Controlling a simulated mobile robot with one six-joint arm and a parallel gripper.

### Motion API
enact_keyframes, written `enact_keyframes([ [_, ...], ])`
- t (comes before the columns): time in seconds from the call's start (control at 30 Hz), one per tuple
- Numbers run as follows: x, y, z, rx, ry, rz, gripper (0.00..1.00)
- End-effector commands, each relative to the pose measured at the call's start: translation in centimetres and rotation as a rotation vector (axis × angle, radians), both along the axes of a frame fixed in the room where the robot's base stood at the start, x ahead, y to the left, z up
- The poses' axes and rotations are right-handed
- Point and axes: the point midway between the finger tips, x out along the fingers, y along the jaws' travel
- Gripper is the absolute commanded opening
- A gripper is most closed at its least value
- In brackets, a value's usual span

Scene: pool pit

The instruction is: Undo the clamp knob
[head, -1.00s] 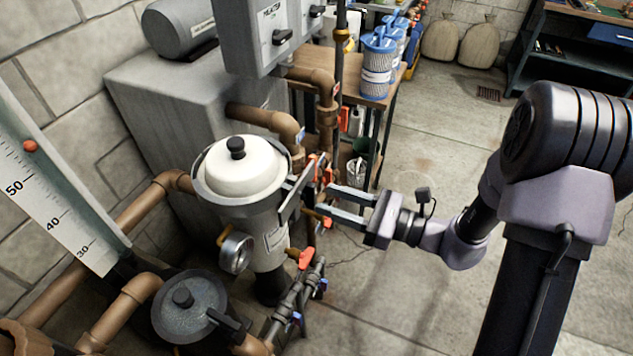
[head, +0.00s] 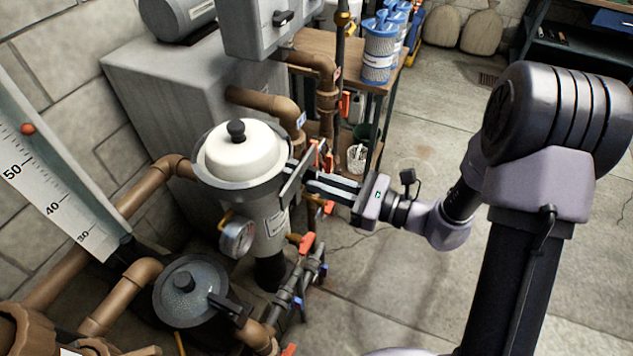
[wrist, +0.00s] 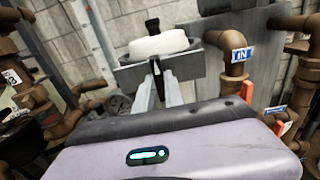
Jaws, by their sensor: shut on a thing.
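The filter housing (head: 268,215) stands upright, with a white domed lid (head: 240,158) and a black top knob (head: 236,130). A flat grey clamp plate (head: 292,190) sits at its right side, just below the rim. My gripper (head: 308,182) reaches in from the right, with its fingertips at this plate. In the wrist view my gripper (wrist: 158,80) is shut on a small dark piece, the clamp knob (wrist: 157,66), in front of the plate (wrist: 195,70). The fingers hide much of the knob. The white lid (wrist: 160,43) shows behind.
A pressure gauge (head: 236,238) and red-handled valves (head: 306,243) sit close below the clamp. A second dark-lidded pot (head: 188,288) stands at the lower left. Brown pipes (head: 265,102) run behind the housing. The floor (head: 400,280) to the right is open.

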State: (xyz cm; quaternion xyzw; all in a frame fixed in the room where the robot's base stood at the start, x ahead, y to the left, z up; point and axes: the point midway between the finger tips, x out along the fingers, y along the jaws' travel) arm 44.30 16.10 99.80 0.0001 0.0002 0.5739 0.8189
Motion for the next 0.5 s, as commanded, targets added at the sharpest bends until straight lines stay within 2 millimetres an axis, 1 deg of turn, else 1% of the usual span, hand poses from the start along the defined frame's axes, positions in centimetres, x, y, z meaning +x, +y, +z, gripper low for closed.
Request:
enact_keyframes([
  [0.07, 0.02, -0.01, 0.00, -0.001, -0.003, 0.000, 0.00],
  [0.17, 0.03, -0.01, -0.47, -0.024, -0.068, -0.001, 0.00],
  [0.43, 0.03, -0.01, -0.73, -0.141, -0.395, -0.001, 0.00],
  [0.47, 0.03, -0.01, -0.74, -0.160, -0.443, -0.001, 0.00],
  [0.5, 0.02, -0.01, -0.31, -0.195, -0.539, 0.000, 0.00],
])
